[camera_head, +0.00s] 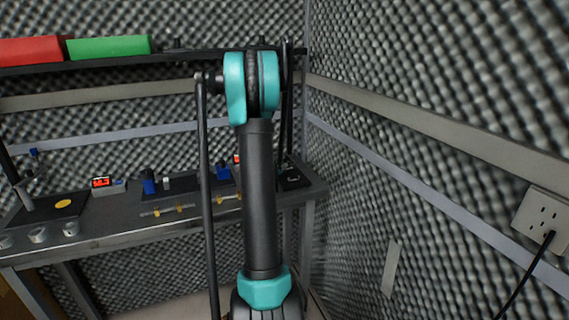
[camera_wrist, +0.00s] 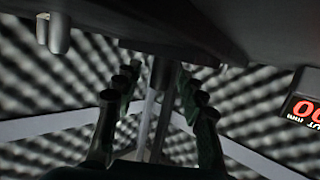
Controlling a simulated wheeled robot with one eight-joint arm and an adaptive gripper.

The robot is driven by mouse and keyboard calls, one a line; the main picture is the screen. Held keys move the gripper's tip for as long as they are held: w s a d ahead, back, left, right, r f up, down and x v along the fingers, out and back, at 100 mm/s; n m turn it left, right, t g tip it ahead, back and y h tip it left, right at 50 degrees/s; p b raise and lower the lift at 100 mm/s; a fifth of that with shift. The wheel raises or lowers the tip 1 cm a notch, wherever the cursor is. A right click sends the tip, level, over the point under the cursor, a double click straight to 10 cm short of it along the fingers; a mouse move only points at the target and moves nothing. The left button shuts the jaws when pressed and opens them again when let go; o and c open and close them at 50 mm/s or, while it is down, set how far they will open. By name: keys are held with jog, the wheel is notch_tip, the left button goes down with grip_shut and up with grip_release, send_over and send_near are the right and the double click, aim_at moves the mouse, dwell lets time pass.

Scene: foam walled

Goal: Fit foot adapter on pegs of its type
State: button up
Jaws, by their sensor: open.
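I cannot clearly pick out the foot adapter in either view. Small yellow pegs (camera_head: 180,208) show at the front of the dark bench (camera_head: 130,225) in the head view; their type cannot be told. My gripper (camera_wrist: 158,85) shows in the wrist view, with its two dark green fingers apart and nothing visibly held between them. A light grey rod-like shape shows behind the gap. A blunt grey cylinder (camera_wrist: 58,34) shows at the upper left of the wrist view. In the head view my arm hides the gripper and part of the bench.
On the bench are a red display (camera_head: 101,182), a blue block (camera_head: 149,182), several silver cylinders (camera_head: 39,236) and a microscope-like stand (camera_head: 27,190). Red (camera_head: 30,50) and green (camera_head: 108,47) bins sit on the shelf above. A foam wall (camera_head: 430,190) with an outlet (camera_head: 543,222) is close on the right.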

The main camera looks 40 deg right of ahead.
jog(key=v, duration=1.1)
jog(key=shift+r, duration=0.1)
